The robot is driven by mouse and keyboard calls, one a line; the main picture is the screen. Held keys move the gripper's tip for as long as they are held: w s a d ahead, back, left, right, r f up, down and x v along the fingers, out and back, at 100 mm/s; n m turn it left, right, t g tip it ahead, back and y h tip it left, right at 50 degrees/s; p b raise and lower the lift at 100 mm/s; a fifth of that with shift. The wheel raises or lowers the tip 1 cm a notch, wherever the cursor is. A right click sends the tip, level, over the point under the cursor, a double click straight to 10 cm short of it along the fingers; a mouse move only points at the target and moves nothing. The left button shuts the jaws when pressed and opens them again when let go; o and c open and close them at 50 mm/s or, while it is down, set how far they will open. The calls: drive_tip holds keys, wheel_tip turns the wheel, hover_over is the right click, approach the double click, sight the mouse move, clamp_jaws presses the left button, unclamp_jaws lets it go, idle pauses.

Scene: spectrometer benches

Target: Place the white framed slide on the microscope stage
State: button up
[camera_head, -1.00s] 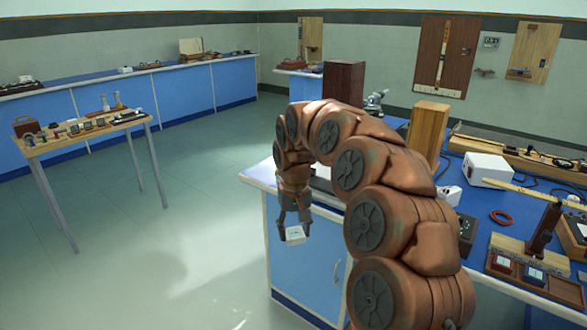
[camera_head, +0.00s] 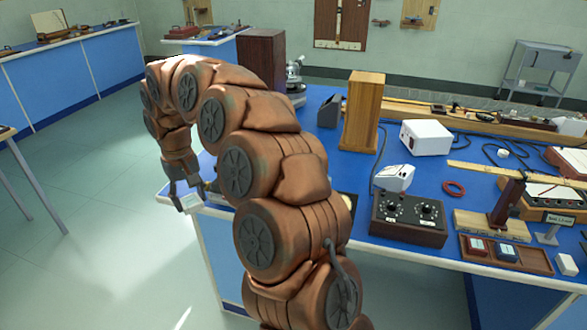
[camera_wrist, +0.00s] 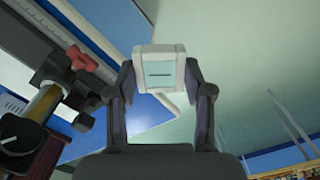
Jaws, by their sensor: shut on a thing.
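My gripper (camera_wrist: 160,100) is shut on the white framed slide (camera_wrist: 160,53), a small white square frame with a pale blue-green middle and a dark line. In the head view my gripper (camera_head: 187,195) points down, and the slide (camera_head: 190,204) shows small between its fingers, near the left corner of the blue bench. A silver microscope (camera_head: 294,76) stands farther back on the bench, beside a dark brown box. My gripper is well apart from it. My arm hides part of the bench, and the microscope's stage cannot be made out.
A dark instrument with a red knob (camera_wrist: 82,58) and brass tube (camera_wrist: 36,110) is close on the left in the wrist view. The dark brown box (camera_head: 262,60) and a wooden box (camera_head: 362,110) stand tall on the bench. Open floor (camera_head: 110,220) lies left of the bench.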

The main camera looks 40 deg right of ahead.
sight(191, 201)
wheel_tip(191, 201, up, 5)
drive_tip(key=p, duration=0.3)
drive_tip(key=shift+r, duration=0.15)
drive_tip(key=shift+s+d, duration=0.1)
drive_tip(key=shift+d, duration=0.05)
